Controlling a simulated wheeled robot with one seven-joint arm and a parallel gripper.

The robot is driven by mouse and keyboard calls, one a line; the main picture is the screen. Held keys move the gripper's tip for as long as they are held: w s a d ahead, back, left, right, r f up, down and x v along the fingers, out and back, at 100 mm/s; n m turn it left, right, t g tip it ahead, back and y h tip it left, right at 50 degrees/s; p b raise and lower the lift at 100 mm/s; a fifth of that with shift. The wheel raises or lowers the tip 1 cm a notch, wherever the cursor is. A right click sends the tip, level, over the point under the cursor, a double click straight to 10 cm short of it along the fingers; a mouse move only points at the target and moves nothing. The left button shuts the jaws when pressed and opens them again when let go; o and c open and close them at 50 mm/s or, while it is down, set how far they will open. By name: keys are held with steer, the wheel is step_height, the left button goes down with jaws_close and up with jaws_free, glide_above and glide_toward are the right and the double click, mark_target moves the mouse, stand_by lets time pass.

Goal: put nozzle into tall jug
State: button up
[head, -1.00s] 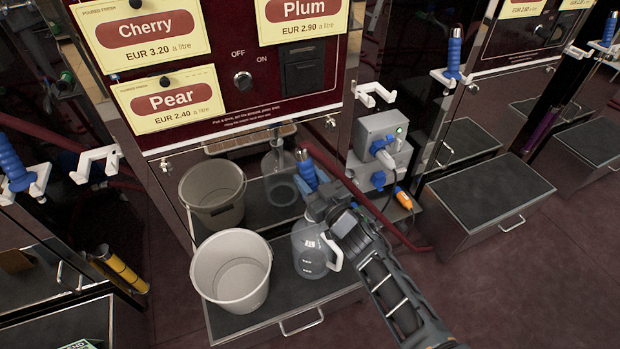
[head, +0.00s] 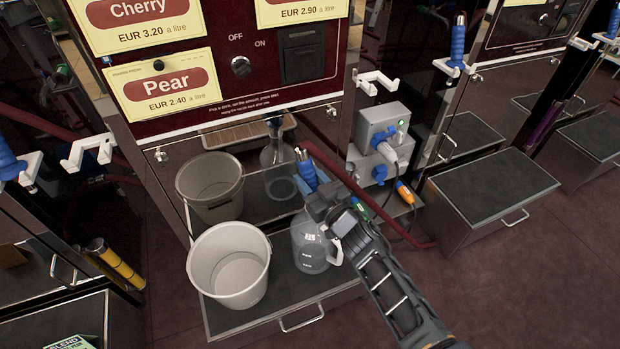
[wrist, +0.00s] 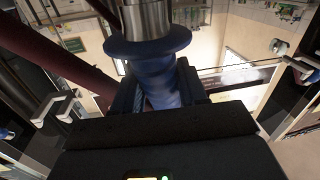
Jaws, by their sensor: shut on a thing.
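My gripper (head: 322,196) is shut on the blue nozzle (head: 306,168), which has a metal tip pointing up and a dark red hose behind it. The nozzle (wrist: 155,75) also fills the middle of the wrist view, its metal spout at the top. The tall jug (head: 308,250), clear with a white handle and markings, stands upright on the dark shelf. My gripper and the nozzle are above the jug and partly hide its mouth. From this view I cannot tell whether the nozzle is apart from the rim; its tip is not in the jug.
A pale bucket (head: 229,268) stands left of the jug on the shelf (head: 287,294). A mirrored panel behind reflects both. A grey socket box (head: 379,135) with plugs is at the right. An empty white hook (head: 374,80) sits above it. A dark step (head: 490,180) stands farther right.

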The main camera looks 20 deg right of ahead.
steer(key=shift+f+b, duration=0.95)
steer(key=shift+f, duration=0.2)
steer(key=o, duration=1.3)
steer(key=shift+c, duration=0.2)
steer(key=s+d+p, duration=0.1)
steer(key=s+p, duration=0.1)
steer(key=s, duration=0.5)
steer(key=shift+s, duration=0.4)
